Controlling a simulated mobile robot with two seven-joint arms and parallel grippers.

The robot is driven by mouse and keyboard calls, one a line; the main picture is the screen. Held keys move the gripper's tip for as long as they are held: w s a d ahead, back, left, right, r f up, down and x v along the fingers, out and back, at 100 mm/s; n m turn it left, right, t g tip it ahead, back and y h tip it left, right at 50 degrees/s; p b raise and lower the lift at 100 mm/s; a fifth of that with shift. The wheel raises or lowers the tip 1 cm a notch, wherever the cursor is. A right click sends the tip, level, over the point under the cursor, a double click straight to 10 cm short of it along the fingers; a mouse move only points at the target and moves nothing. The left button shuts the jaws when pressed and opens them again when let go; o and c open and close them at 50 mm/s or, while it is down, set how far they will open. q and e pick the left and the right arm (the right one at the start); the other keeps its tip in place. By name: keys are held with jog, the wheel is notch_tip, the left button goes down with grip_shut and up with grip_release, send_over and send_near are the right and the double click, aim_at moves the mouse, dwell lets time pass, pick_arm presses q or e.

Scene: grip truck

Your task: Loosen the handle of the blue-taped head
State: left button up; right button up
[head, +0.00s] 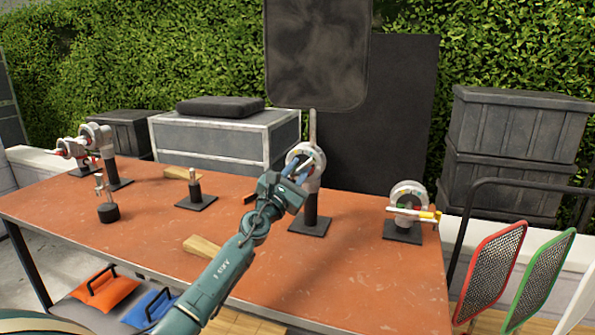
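My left gripper (297,171) reaches up from the bottom of the head view to the middle grip head (317,160). This head is a light grey disc on a dark post, with a rod rising from it. A dark blue patch shows on it beside my fingers, but the gripper covers much of its front and its handle. I cannot tell whether the fingers touch or close on the handle. Another grip head (409,196) at the right has a handle with a yellow end. My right gripper is out of view.
The orange table (150,215) also bears grip heads (97,137) with red parts at the far left, two short posted stands and wooden blocks (202,246). A black flag (319,50) stands above the middle head. Framed red and green nets (497,262) are at the right.

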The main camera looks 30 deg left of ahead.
pick_arm(q)
jog(key=shift+a+r, duration=0.1)
jog(key=shift+r, duration=0.05)
grip_shut()
